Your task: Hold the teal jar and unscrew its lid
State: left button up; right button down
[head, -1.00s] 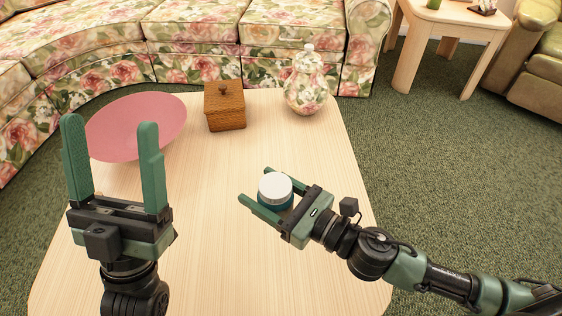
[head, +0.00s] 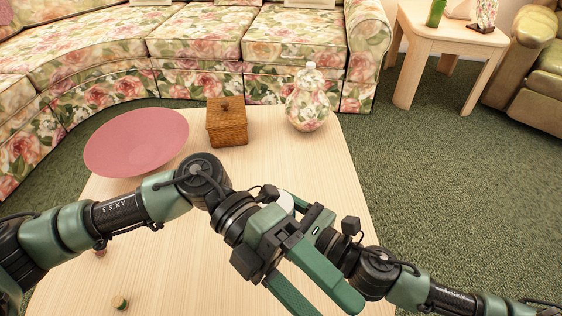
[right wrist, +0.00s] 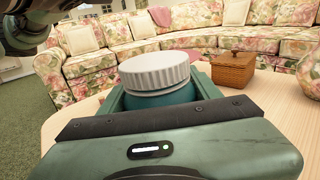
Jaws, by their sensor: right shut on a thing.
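The teal jar has a ribbed white lid (right wrist: 155,72) on top of its teal body (right wrist: 160,97) and is upright in the right wrist view. My right gripper (right wrist: 160,101) is shut on the jar's body, one finger on each side. In the head view my left arm hides most of the jar; only a bit of the white lid (head: 286,203) shows. My left gripper (head: 335,305) is open, fingers apart and pointing to the lower right, over my right wrist in the picture. Nothing shows between its fingers.
A pink bowl (head: 137,143), a wooden box (head: 227,127) and a floral jar (head: 307,105) stand along the far part of the table (head: 270,165). A small greenish item (head: 120,303) lies at the near left. The floral sofa (head: 195,80) is behind.

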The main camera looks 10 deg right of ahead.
pick_arm(q)
jog(key=w+a+f+n+t+y, duration=0.2)
jog(key=w+a+f+t+y, duration=0.25)
jog(key=w+a+f, duration=0.35)
jog(key=w+a+r+t+y, duration=0.25)
jog(key=w+a+t, duration=0.25)
jog(key=w+a, duration=0.6)
jog(key=m+t+y, duration=0.2)
jog(key=m+t, duration=0.2)
jog(key=m, duration=2.7)
send_near(281, 202)
jog(key=shift+w+a+f, duration=0.35)
jog(key=shift+a, duration=0.15)
jog(key=shift+s+d+r+m, duration=0.2)
jog(key=shift+d+m, duration=0.25)
jog(key=shift+m, duration=0.55)
jog(key=shift+d+f, duration=0.1)
jog(key=shift+f, duration=0.5)
notch_tip(281, 202, down, 7)
jog(key=shift+r, duration=0.1)
jog(key=shift+c, duration=0.3)
